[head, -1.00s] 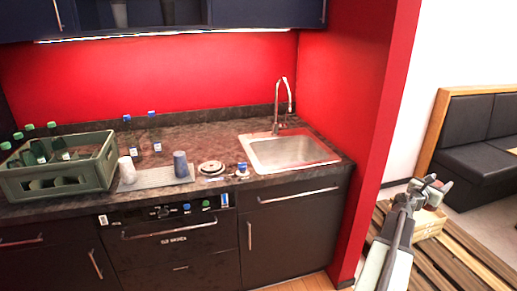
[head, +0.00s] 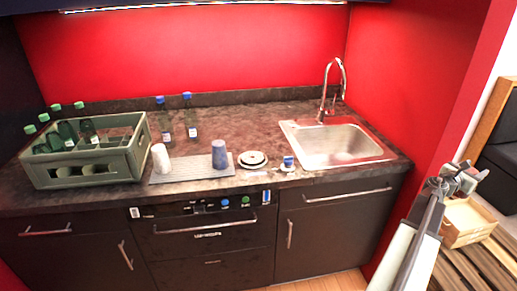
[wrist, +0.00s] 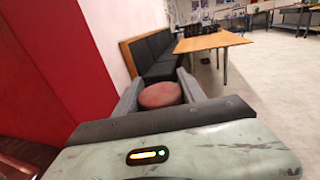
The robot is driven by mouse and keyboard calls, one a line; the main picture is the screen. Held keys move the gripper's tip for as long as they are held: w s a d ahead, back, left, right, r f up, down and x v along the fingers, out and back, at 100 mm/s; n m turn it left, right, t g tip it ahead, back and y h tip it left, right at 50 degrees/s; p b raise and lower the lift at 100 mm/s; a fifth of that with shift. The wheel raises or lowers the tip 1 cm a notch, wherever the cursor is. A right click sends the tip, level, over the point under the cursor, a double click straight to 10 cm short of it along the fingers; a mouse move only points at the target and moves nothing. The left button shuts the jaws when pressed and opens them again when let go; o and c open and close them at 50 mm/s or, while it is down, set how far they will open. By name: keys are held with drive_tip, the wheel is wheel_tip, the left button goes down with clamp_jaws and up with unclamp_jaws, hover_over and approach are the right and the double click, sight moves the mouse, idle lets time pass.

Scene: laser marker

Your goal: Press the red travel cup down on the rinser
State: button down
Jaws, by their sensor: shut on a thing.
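My gripper (head: 452,181) is at the right in the head view, out in front of the counter and well to the right of the sink. In the wrist view my gripper (wrist: 158,90) is shut on a round, dull red thing (wrist: 160,96), which I take to be the red travel cup. Only its round end shows between the fingers; the rest is hidden. A round, pale disc with a dark ring (head: 252,158), likely the rinser, lies on the counter left of the sink. Nothing stands on it. My gripper is far from it.
A grey mat (head: 163,178) bears a white cup (head: 161,158) and a blue-grey cup (head: 219,154). A small blue-topped item (head: 288,163) stands between disc and sink (head: 300,137). A green bottle crate (head: 85,176) is at left. A wooden box (head: 466,226) lies below my gripper.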

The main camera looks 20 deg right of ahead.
sight(459, 194)
drive_tip(key=shift+w+f, duration=0.1)
drive_tip(key=shift+w, duration=0.05)
drive_tip(key=shift+f+b, duration=1.5)
drive_tip(key=shift+b, duration=0.1)
idle(6.2)
